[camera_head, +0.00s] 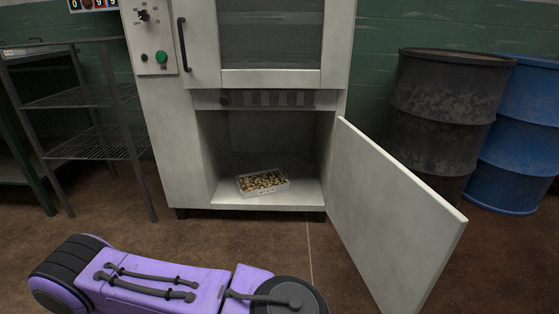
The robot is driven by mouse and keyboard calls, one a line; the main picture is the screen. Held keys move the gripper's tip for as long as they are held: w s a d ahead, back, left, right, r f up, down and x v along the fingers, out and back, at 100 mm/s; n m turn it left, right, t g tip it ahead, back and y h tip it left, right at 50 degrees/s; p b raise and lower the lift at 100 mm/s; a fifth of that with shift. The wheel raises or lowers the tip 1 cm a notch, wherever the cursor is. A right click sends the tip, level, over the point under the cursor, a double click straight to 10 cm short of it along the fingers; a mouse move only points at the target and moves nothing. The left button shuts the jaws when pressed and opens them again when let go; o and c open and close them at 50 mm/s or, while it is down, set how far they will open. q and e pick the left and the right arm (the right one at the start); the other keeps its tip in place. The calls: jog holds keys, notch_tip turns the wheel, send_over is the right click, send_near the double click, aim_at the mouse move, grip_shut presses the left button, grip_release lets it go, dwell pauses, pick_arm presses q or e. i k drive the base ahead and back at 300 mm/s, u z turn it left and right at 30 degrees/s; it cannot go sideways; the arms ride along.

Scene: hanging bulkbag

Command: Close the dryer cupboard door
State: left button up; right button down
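The dryer cupboard door (384,215) is a plain pale panel. It is hinged at the right side of the lower compartment and stands wide open, swung out toward me and to the right. The pale dryer cabinet (172,150) stands upright in the middle of the view. Its lower compartment is open, and a small tray of brownish pieces (263,182) lies on its floor. My purple arm lies across the bottom left, well apart from the door. Neither of my grippers can be seen.
A wire shelf rack (100,143) stands left of the cabinet. A dark drum (446,100) and a blue drum (522,135) stand behind the door at the right. The upper door has a dark handle (182,45). Brown floor (200,240) in front is clear.

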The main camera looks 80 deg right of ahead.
aim_at(400, 235)
jog(key=u, duration=0.05)
jog(key=k, duration=2.35)
jog(key=z, duration=1.9)
jog(key=i, duration=1)
